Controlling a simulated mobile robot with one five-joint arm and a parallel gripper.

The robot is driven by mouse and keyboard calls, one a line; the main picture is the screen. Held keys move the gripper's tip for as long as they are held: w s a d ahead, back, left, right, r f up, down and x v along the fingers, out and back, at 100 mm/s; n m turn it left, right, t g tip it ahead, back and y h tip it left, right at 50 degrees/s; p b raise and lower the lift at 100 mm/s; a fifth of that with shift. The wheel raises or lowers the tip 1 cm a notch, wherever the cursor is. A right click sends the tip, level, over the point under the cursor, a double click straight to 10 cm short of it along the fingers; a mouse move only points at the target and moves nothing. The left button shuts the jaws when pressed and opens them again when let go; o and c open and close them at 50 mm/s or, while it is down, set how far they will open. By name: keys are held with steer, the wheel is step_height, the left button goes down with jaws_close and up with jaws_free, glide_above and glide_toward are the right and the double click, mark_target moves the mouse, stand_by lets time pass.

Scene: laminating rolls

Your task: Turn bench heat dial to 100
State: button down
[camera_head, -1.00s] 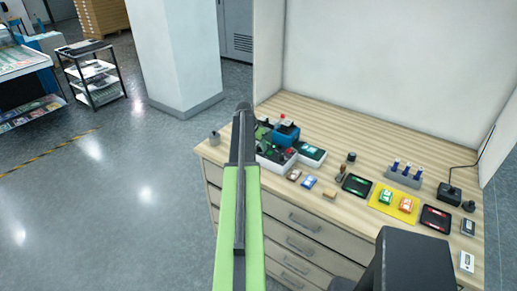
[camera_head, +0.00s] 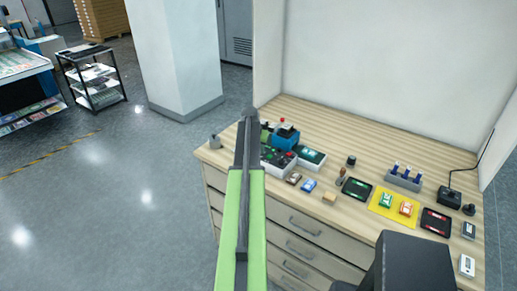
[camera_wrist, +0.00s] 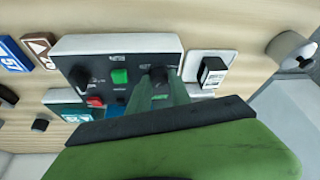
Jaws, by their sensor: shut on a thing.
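The control panel (camera_wrist: 125,59) is a dark-topped white box on the wooden bench. In the wrist view it carries a left black dial (camera_wrist: 78,76), a right black dial (camera_wrist: 158,75), a green button (camera_wrist: 120,76), a red button (camera_wrist: 95,101) and a blue button. My gripper (camera_wrist: 161,91) has its green fingers shut on the right dial, partly covering it. The labels and dial setting are too small to read. In the head view the panel (camera_head: 277,158) is partly behind my arm, and my gripper is hidden there.
In the wrist view a white block with a black switch (camera_wrist: 211,73) stands close right of the panel. In the head view a blue device (camera_head: 286,136) stands behind the panel. Small blocks, trays and a yellow mat (camera_head: 380,206) lie to the right.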

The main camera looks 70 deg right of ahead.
steer(key=shift+s, duration=0.1)
steer(key=c, duration=1.2)
jaws_free()
steer(key=shift+r, duration=0.1)
steer(key=p+v, duration=1.6)
steer(key=v, duration=0.1)
steer(key=shift+a+r, duration=0.1)
steer(key=shift+r, duration=0.1)
steer(key=shift+f, duration=0.1)
